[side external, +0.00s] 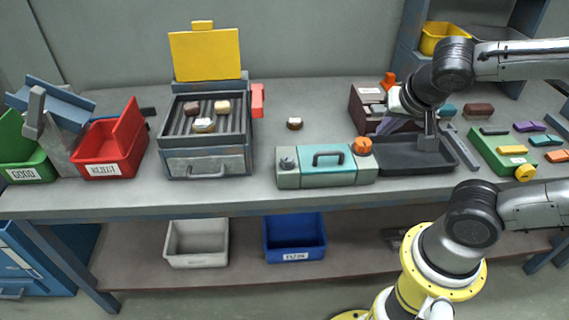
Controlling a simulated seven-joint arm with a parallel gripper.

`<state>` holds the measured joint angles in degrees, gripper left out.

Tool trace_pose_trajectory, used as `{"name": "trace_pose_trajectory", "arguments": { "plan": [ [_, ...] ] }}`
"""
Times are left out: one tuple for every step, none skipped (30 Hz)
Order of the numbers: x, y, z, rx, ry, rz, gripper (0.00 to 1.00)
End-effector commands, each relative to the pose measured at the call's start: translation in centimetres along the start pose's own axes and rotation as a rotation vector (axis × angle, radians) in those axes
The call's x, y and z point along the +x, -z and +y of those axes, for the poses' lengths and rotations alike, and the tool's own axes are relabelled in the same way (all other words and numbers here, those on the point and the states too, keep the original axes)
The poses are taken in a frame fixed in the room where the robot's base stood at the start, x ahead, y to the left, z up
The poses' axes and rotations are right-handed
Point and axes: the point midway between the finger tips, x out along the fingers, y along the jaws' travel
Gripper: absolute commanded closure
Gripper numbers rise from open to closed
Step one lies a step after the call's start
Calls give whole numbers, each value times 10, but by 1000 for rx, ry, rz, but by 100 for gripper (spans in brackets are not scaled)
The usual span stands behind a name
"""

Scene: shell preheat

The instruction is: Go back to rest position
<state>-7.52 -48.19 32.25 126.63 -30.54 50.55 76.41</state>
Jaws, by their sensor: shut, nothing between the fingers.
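My gripper (429,142) is shut and empty. It points down over the dark tray (400,165) at the right of the bench, and I cannot tell whether its tips touch the tray. The heater box (207,160) stands left of centre with its yellow lid (205,54) raised. A brown piece (192,107), a tan piece (222,106) and a whitish piece (204,125) lie on its ribbed top. Another small brown and white piece (295,124) lies on the bench to the right of the heater.
A teal box (327,162) with a handle and an orange knob (361,145) stands left of the tray. A brown box (368,102) is behind it. A green board (496,150) with coloured pieces lies right. Red (112,150) and green (22,160) bins are left. Bare bench lies behind the teal box.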

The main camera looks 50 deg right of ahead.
Motion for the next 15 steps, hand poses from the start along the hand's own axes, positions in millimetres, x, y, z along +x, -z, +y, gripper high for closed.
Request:
{"name": "trace_pose_trajectory", "arguments": {
  "plan": [
    [-10,0,4,-25,19,-19,100],
    [-15,-2,6,-51,32,-33,100],
    [-22,-5,7,-90,53,-51,100],
    [-27,-7,7,-122,72,-62,100],
    [-31,-9,8,-155,90,-73,100],
    [-36,-13,7,-204,117,-85,100],
    [-40,-16,7,-242,138,-93,100],
    [-44,-19,6,-283,160,-99,100],
    [-49,-23,5,-341,189,-105,100],
    [-52,-26,3,-384,212,-109,100],
    [-54,-30,2,-429,233,-112,100],
    [-57,-35,0,-490,261,-115,100],
    [-59,-38,-1,-534,280,-118,100],
    [-60,-41,-2,-576,296,-118,100],
    [-61,-46,-3,-630,313,-121,100]
  ]
}}
